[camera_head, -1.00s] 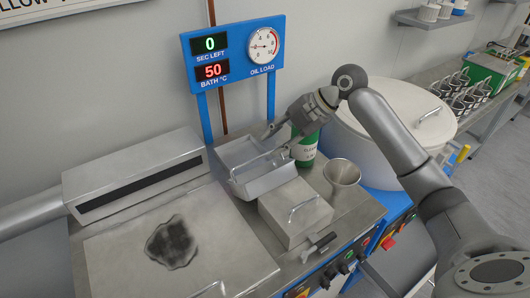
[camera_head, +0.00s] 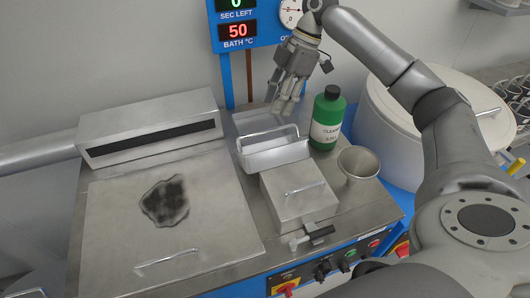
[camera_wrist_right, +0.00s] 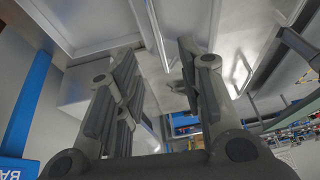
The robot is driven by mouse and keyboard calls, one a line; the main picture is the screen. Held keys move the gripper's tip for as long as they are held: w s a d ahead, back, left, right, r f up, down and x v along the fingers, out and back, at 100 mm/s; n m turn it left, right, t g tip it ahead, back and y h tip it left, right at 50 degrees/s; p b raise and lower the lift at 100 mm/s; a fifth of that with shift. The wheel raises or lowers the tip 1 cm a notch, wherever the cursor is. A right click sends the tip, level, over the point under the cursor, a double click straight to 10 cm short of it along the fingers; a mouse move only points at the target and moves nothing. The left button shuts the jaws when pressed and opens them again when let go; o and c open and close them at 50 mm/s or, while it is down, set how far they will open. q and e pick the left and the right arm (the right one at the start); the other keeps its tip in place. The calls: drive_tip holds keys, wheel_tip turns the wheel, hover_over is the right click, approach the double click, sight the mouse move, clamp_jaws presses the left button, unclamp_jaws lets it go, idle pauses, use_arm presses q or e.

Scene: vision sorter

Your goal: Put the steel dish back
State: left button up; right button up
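A rectangular open steel dish (camera_head: 277,161) with a raised bar handle sits at the back of the steel bench, behind a closed steel box. I take it for the task's dish. My right gripper (camera_head: 287,108) is above its far side, fingers pointing down, apart from the handle as far as I can tell. In the right wrist view the fingers (camera_wrist_right: 160,85) stand apart with nothing between them. Pale steel surfaces and bars show beyond them; I cannot tell which part is the dish. My left gripper is not in view.
A green bottle (camera_head: 328,118) stands close right of the dish. A steel cup (camera_head: 358,164) and a handled box (camera_head: 298,197) stand in front. A large white lidded drum (camera_head: 437,112) is at right. A dark stain marks the flat steel cover (camera_head: 110,228) at left.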

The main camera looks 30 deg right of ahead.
sight(267, 133)
drive_tip(key=x, duration=0.4)
drive_tip(key=shift+w+a, duration=0.1)
drive_tip(key=shift+a, duration=0.2)
drive_tip(key=shift+f+p, duration=0.2)
drive_tip(key=shift+p, duration=0.1)
drive_tip(key=shift+f, duration=0.3)
drive_tip(key=p+x, duration=0.1)
drive_tip(key=x, duration=0.3)
drive_tip(key=shift+d+f+p, duration=0.15)
drive_tip(key=shift+f+p, duration=0.1)
drive_tip(key=shift+p, duration=0.15)
drive_tip(key=shift+f, duration=0.2)
use_arm(q)
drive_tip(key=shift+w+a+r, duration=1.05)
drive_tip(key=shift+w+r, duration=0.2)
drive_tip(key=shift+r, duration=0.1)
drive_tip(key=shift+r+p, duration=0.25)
drive_tip(key=shift+p, duration=0.05)
use_arm(e)
drive_tip(key=shift+f, duration=0.25)
drive_tip(key=shift+c, duration=0.4)
clamp_jaws()
